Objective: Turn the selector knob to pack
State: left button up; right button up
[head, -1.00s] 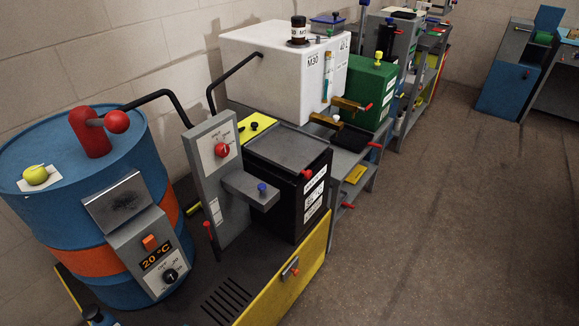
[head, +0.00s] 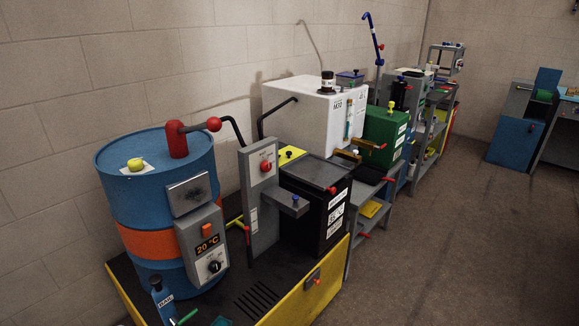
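A red knob (head: 265,166) sits on a light label plate on the grey upright post (head: 263,215). Small lettering lies around it, too small to read. A black knob with a white pointer mark (head: 214,266) sits on the grey control box (head: 203,245) on the blue and orange drum. Its lettering is also too small to read, so I cannot tell which knob is the selector. The box has an orange switch (head: 207,230) and a display (head: 207,245) reading 20 °C. Neither of my grippers shows in the head view.
The drum (head: 155,200) stands at left on a black platform with a yellow front (head: 300,298). A black box (head: 318,215), a white tank (head: 305,105) and a green box (head: 384,135) stand along the wall. Open floor lies right.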

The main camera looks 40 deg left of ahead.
aim_at(266, 165)
jog(key=z, duration=0.2)
jog(key=i, duration=2)
jog(key=u, duration=0.9)
